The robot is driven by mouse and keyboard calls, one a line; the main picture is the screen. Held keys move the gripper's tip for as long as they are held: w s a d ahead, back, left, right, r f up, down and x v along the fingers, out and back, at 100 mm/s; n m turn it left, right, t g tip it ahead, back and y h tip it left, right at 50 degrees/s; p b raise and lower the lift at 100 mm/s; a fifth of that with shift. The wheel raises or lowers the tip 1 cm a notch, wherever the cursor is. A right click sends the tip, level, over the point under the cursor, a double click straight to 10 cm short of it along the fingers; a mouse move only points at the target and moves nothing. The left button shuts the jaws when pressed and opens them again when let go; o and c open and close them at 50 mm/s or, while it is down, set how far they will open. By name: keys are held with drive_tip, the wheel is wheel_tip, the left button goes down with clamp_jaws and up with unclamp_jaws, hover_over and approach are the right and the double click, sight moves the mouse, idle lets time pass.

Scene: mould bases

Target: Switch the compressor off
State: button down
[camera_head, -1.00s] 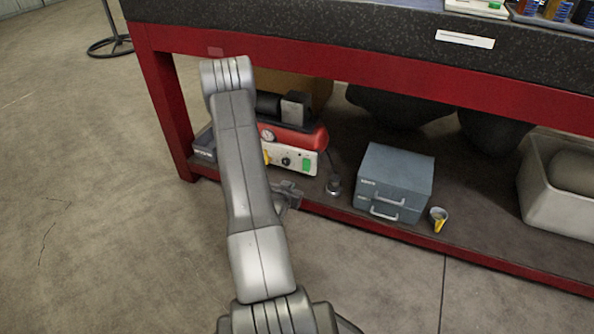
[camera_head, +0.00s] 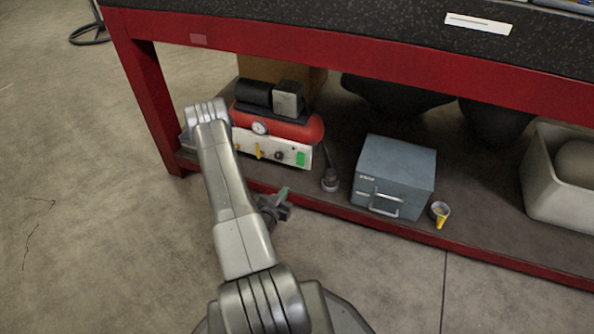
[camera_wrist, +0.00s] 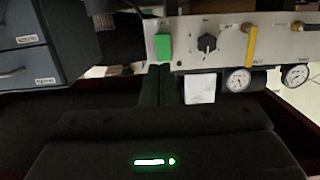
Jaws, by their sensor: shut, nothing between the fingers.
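The compressor (camera_head: 278,127) stands on the low shelf under the bench, with a red tank, a black motor and a pale front panel. A green switch (camera_head: 300,158) is at the panel's right end, beside a black knob (camera_head: 279,155) and a yellow lever (camera_head: 258,151). In the wrist view the green switch (camera_wrist: 164,46) appears just above my fingertips, with the knob (camera_wrist: 207,43) to its right. My gripper (camera_wrist: 162,70) is shut and empty, in front of the panel. Whether it touches the switch I cannot tell. In the head view my gripper (camera_head: 281,195) is at the shelf's front edge.
A grey-blue drawer cabinet (camera_head: 397,170) stands right of the compressor, with a small cup with yellow on it (camera_head: 440,213) beside it. A pale bin (camera_head: 545,190) is farther right. The red bench beam (camera_head: 350,62) runs above. The floor in front is clear.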

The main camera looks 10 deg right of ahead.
drive_tip(key=b, duration=0.5)
approach(301, 159)
drive_tip(key=w+d+f, duration=0.3)
drive_tip(key=w+f, duration=0.1)
drive_tip(key=f, duration=0.1)
drive_tip(key=shift+w+d+r, duration=0.25)
drive_tip(key=shift+w, duration=0.35)
drive_tip(key=shift+w+d+f+t+h, duration=0.15)
drive_tip(key=shift+w+t+h, duration=0.1)
drive_tip(key=shift+t+h, duration=0.05)
drive_tip(key=shift+f, duration=0.1)
